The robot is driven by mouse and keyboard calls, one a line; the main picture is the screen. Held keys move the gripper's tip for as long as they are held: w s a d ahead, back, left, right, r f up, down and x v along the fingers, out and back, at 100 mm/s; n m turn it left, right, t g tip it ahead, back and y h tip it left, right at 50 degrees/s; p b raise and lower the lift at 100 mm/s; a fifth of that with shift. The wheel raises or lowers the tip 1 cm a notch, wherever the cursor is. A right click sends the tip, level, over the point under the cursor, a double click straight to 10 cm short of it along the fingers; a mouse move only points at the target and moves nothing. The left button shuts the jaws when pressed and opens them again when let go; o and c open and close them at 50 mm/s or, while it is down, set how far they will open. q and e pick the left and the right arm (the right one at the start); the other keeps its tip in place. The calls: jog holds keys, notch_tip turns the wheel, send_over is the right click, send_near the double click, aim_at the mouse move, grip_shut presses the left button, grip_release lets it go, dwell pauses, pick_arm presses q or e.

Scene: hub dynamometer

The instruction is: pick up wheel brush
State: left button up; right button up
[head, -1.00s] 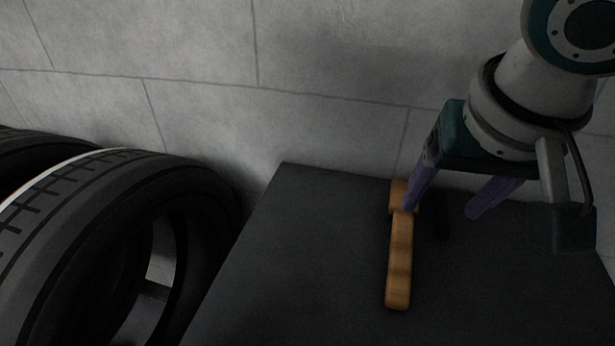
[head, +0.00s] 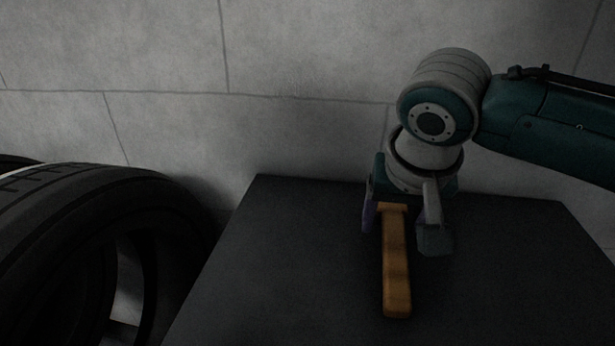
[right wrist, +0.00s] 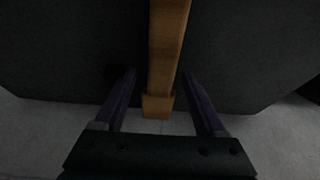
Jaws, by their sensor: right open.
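The wheel brush (head: 397,275) has a wooden handle and lies on the dark table top, its handle pointing toward me. Its far end is hidden behind my right gripper (head: 388,218) in the head view. In the right wrist view the brush (right wrist: 167,50) runs between the two purple fingers of the right gripper (right wrist: 160,88), with a visible gap on each side. The right gripper is open and low over the far end of the brush. My left gripper is not in view.
The dark table (head: 290,260) is otherwise clear to the left and right of the brush. Large black tires (head: 90,230) stand at the left, beside the table. A grey block wall (head: 300,60) rises behind.

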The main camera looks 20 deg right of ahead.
jog(key=shift+w+f, duration=0.1)
jog(key=shift+f, duration=0.15)
grip_shut()
dwell(0.4)
